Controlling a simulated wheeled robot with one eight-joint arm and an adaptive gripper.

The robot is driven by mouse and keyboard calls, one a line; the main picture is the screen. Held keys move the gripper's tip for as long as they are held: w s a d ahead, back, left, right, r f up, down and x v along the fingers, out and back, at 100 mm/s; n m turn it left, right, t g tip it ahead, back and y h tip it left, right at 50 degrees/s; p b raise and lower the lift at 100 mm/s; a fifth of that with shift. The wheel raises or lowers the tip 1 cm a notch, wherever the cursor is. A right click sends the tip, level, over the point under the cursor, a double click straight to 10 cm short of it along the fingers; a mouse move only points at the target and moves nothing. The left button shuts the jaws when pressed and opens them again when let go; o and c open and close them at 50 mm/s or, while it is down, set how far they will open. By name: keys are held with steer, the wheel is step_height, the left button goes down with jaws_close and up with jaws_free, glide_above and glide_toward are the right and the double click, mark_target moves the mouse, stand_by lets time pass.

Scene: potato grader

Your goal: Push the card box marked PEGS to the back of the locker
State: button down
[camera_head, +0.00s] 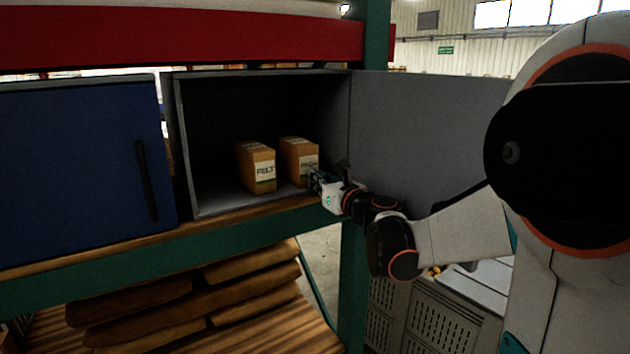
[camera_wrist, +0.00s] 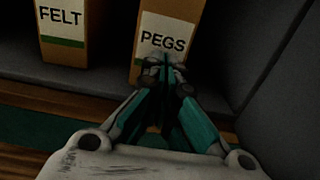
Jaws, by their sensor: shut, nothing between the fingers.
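The card box marked PEGS (camera_head: 298,157) stands upright on the locker floor, at the right of the two boxes. Its label is plain in the wrist view (camera_wrist: 166,30). My gripper (camera_head: 313,179) is shut and empty at the locker's open front, with its tips (camera_wrist: 167,62) in front of the lower part of the PEGS box's face. I cannot tell whether they touch it. The locker (camera_head: 205,203) is open, with a dark inside. Its back wall is in deep shadow, and the gripper hides part of the box's lower front.
A card box marked FELT (camera_head: 257,168) stands just left of the PEGS box, with a narrow gap between; it also shows in the wrist view (camera_wrist: 64,45). The locker's grey right side (camera_head: 420,130) is near my arm. A blue door (camera_head: 80,165) is at the left.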

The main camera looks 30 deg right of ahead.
steer(key=shift+s, duration=0.15)
steer(key=w+b, duration=0.2)
steer(key=w, duration=0.5)
steer(key=shift+a+b, duration=0.1)
steer(key=shift+b, duration=0.2)
steer(key=shift+s, duration=0.1)
